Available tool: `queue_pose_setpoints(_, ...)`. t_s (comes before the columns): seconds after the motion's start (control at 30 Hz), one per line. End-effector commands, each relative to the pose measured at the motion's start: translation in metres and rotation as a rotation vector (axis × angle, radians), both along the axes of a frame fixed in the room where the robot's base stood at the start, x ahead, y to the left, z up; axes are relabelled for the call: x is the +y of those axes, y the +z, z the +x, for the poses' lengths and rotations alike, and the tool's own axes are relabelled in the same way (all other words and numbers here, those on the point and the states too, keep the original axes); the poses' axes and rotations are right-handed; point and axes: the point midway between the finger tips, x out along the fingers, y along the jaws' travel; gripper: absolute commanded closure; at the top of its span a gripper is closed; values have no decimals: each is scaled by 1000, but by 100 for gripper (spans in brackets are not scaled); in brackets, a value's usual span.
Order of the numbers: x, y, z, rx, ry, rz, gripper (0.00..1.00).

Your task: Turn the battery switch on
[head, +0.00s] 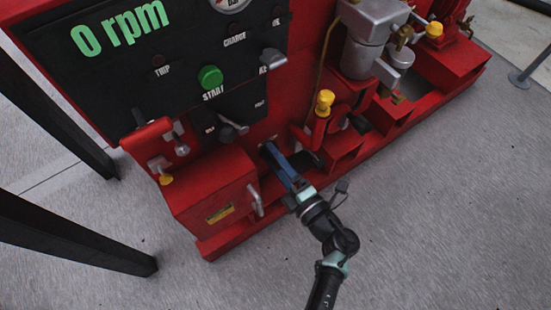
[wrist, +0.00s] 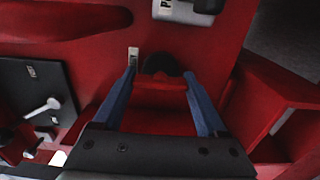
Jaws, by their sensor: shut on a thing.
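The battery switch (wrist: 160,84) shows in the wrist view as a red bar-shaped handle in front of a dark round base on the red panel. My gripper (wrist: 160,76) has one blue finger on each side of this handle and is shut on it, with the fingers held apart by its width. In the head view my gripper (head: 269,147) reaches to the low front of the red pumpset, right of the red box. The switch itself is hidden there behind the fingers.
A small white label (wrist: 133,57) sits beside the left finger. The black control panel (head: 130,65) with a green start button (head: 210,77) reads 0 rpm. A red box (head: 213,193) and a yellow-capped fitting (head: 324,102) flank my gripper. Grey floor lies clear in front.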

Motion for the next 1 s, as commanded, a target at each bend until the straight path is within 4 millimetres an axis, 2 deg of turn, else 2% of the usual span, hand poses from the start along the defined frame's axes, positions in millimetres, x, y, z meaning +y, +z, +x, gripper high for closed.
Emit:
queue_pose_setpoints(0.23, -3, -1, 0, 1, -7, -4, 81)
queue_pose_setpoints(0.27, -3, -1, 0, -1, -7, -4, 20)
queue_pose_setpoints(0.37, -2, 0, 0, 0, -5, -4, 2)
queue_pose_setpoints(0.73, -6, 2, -6, 2, -4, -1, 0)
queue_pose_setpoints(0.87, -18, 4, -23, 2, -6, 0, 0)
queue_pose_setpoints(1.0, -37, 4, -49, 3, -8, -1, 0)
